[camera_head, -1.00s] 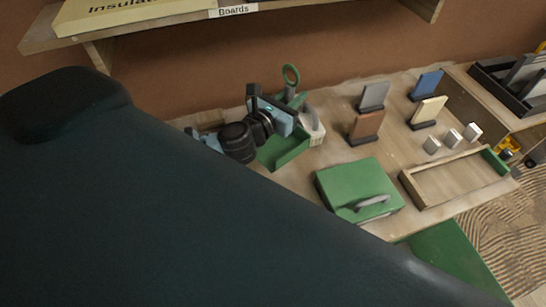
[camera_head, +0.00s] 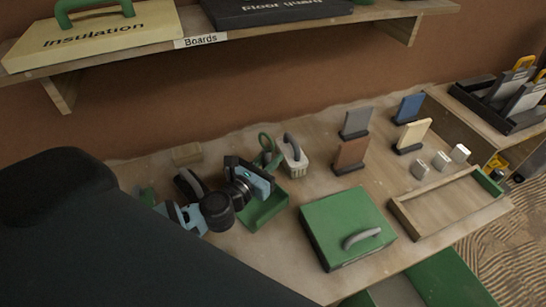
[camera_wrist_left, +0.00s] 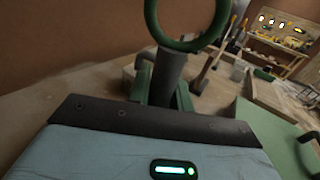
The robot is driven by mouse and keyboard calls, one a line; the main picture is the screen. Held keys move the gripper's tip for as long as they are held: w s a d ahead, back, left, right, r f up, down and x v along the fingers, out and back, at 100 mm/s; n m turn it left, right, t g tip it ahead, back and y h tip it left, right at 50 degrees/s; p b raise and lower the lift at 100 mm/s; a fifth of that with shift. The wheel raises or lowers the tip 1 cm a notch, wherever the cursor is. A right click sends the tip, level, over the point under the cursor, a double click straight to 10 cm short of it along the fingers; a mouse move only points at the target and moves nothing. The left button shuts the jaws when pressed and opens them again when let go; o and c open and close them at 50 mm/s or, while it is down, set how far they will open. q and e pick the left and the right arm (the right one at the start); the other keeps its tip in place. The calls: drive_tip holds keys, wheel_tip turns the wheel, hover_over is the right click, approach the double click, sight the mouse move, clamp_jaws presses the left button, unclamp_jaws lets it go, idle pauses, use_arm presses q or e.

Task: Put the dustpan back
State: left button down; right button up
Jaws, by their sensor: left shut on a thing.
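The green dustpan (camera_head: 268,209) is over the left part of the workbench. Its dark handle ends in a green ring (camera_head: 266,143). My left gripper (camera_head: 263,168) is shut on the handle, and its light blue and black body hides part of the dustpan. In the left wrist view, the dark handle (camera_wrist_left: 168,77) stands up between the fingers, with the green ring (camera_wrist_left: 188,38) above. I cannot tell whether the pan touches the bench. My right gripper is not in view.
A white tub with a grey handle (camera_head: 294,157) stands just right of the dustpan. A green case (camera_head: 330,220) and wooden tray (camera_head: 408,219) lie further right. Upright sample boards (camera_head: 351,154) stand behind them. A wooden shelf (camera_head: 195,27) overhangs the back.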

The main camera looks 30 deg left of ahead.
use_arm(q)
drive_tip(key=shift+r, duration=0.1)
drive_tip(key=shift+w, duration=0.1)
drive_tip(key=c, duration=1.7)
unclamp_jaws()
drive_tip(key=shift+f, duration=0.25)
drive_tip(key=o, duration=0.4)
drive_tip(key=shift+r, duration=0.1)
drive_tip(key=shift+o, duration=0.2)
